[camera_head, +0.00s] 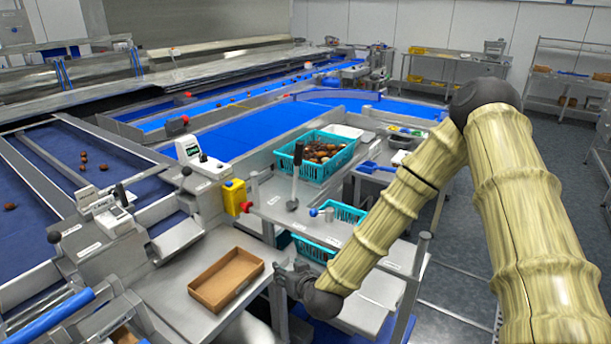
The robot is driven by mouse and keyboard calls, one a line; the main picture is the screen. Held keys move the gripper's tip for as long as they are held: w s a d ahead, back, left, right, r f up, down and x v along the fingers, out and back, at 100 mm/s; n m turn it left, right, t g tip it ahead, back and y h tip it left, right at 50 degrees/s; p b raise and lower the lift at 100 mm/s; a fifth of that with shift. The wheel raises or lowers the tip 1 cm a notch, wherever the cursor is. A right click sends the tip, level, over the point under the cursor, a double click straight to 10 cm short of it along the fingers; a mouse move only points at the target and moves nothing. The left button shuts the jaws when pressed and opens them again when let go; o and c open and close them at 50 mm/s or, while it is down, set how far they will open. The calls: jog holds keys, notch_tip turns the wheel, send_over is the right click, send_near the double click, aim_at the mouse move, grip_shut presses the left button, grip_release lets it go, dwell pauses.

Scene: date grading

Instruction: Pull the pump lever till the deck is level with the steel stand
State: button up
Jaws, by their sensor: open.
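My arm, in a bamboo-like sleeve, reaches in from the right in the head view. My gripper (287,272) is at its lower end, small and grey, open and seen partly from behind. It is beside the front edge of a grey steel top (270,208), right of a cardboard tray. An upright lever (296,178) with a pale shaft, dark grip and dark round foot stands above that top, away from my gripper. It looks like the pump lever, but its mounting is unclear. I cannot tell which surface is the deck and which the steel stand, nor compare their heights.
The cardboard tray (226,279) lies on a grey surface left of my gripper. A teal crate (313,172) of dates stands behind the lever. A yellow box (235,197) is left of it. Blue conveyors (240,132) fill the back left. Open floor (450,240) shows at right.

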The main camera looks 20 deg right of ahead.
jog(key=w+d+r+t+h, duration=0.1)
jog(key=w+d+r+t, duration=0.2)
jog(key=w+r, duration=0.5)
jog(key=m+t+h, duration=0.2)
jog(key=h, duration=0.1)
send_near(299, 160)
jog(key=w+p, duration=0.1)
jog(key=w, duration=0.2)
jog(key=w+d+p, duration=0.1)
jog(key=w+p, duration=0.1)
jog(key=w, duration=0.2)
jog(key=w+p, duration=0.1)
jog(key=w, duration=0.3)
jog(key=shift+d+f, duration=0.2)
